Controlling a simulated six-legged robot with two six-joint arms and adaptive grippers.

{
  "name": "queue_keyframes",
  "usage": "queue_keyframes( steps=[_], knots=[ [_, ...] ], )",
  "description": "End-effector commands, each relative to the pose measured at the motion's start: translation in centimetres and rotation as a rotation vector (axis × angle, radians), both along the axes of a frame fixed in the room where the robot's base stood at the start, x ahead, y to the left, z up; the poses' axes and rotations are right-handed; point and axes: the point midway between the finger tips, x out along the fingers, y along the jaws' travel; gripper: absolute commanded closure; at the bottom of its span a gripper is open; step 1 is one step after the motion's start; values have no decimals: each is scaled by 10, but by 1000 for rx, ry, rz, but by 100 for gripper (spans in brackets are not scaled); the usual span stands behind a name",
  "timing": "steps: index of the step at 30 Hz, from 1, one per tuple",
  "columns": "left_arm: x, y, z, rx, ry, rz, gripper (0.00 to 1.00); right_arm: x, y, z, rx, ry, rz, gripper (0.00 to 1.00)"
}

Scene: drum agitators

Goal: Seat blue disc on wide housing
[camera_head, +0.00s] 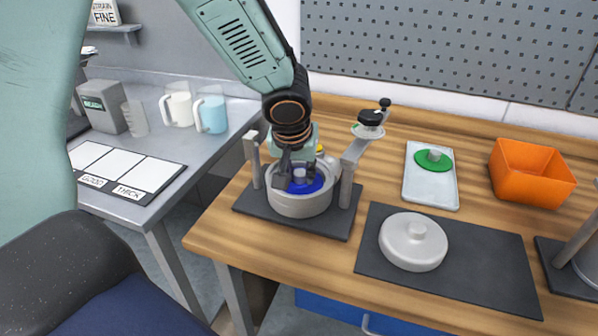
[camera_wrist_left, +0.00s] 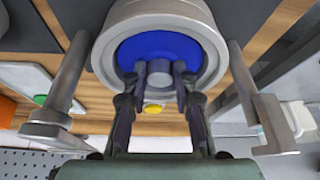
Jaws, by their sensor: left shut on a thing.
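My left gripper (camera_head: 299,178) is shut on the grey knob of the blue disc (camera_head: 313,187). The blue disc lies inside the open top of the wide grey housing (camera_head: 300,206), with the rim all round it. In the left wrist view, the fingers (camera_wrist_left: 160,76) flank the knob, and the blue disc (camera_wrist_left: 188,46) looks roughly centred and flat within the housing (camera_wrist_left: 108,62). Whether it touches the seat below cannot be told. My right gripper is not in view.
Upright posts (camera_head: 347,183) flank the housing on a dark base plate (camera_head: 335,222); one carries an arm with a black knob (camera_head: 370,118). To the right are a green disc (camera_head: 426,163) on a white tray (camera_head: 420,194), a grey lid (camera_head: 402,247) on a dark mat (camera_head: 480,262), and an orange bin (camera_head: 528,180).

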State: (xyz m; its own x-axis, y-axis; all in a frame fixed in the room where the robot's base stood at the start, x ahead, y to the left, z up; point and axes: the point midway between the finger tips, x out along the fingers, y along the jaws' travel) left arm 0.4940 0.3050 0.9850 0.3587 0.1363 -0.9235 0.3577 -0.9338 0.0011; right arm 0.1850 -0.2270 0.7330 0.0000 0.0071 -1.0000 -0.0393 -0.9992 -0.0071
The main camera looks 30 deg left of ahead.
Motion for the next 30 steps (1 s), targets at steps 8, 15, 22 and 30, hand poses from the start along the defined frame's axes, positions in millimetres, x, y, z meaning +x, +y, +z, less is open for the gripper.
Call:
queue_keyframes(
  steps=[8, 15, 22, 30],
  knots=[
    [0, 0, 0, 0, -1, 0, 100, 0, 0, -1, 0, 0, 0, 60],
    [1, 0, -3, 0, -2, 0, 100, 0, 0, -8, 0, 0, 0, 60],
    [0, 0, -3, 0, -1, 0, 100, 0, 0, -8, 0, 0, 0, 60],
    [1, 0, -3, 0, -2, -1, 100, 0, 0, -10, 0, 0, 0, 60]
  ],
)
